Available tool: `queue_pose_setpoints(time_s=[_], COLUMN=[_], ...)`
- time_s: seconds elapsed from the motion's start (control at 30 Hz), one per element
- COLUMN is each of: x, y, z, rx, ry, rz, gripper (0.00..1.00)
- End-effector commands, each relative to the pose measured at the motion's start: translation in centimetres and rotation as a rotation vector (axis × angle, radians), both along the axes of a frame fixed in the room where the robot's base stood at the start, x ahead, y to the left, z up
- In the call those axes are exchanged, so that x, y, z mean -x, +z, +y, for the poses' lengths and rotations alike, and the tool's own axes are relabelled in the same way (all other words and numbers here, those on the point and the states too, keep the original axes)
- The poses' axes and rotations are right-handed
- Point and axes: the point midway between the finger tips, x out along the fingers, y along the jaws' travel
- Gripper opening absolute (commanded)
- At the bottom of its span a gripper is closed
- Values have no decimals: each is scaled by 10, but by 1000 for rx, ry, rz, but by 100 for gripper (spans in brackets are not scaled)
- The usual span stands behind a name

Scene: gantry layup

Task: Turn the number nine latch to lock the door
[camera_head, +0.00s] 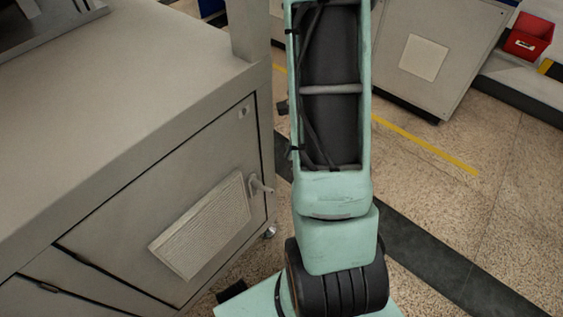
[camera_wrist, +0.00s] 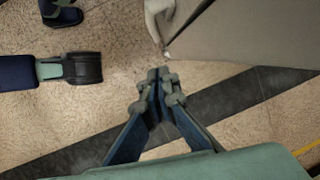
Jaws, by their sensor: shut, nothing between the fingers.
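A grey cabinet door (camera_head: 222,160) with a vented panel fills the left of the head view. A small pale latch handle (camera_head: 262,187) sticks out near the door's right edge. No number nine is legible. The door looks flush with the cabinet front. In the wrist view my gripper (camera_wrist: 161,76) is shut and empty, its fingertips together above the floor. A pale curved piece (camera_wrist: 158,20) lies just beyond the fingertips, beside a grey surface; I cannot tell whether it is the latch. My gripper is outside the head view.
The grey cabinet top (camera_head: 120,85) is at the left. A second grey cabinet (camera_head: 425,55) and a red bin (camera_head: 529,36) stand at the back right. The speckled floor (camera_head: 440,150), with a yellow line and dark strip, is open at the right.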

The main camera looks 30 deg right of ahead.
Motion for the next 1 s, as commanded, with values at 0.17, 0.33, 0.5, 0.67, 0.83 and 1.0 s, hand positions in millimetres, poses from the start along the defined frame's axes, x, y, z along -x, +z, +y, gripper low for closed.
queue_pose_setpoints(time_s=[0.17, 0.33, 0.5, 0.67, 0.83, 1.0], x=[0, -2, -2, 0, 1, 1], y=[-39, -75, -94, -101, -103, -103], z=[11, 21, 39, 54, 59, 59], rx=[-3, -2, -1, 0, 0, 0], ry=[4, 6, 7, 7, 6, 6], rz=[6, 5, 3, 2, 3, 3], gripper=[0, 0, 0, 0, 0, 0])
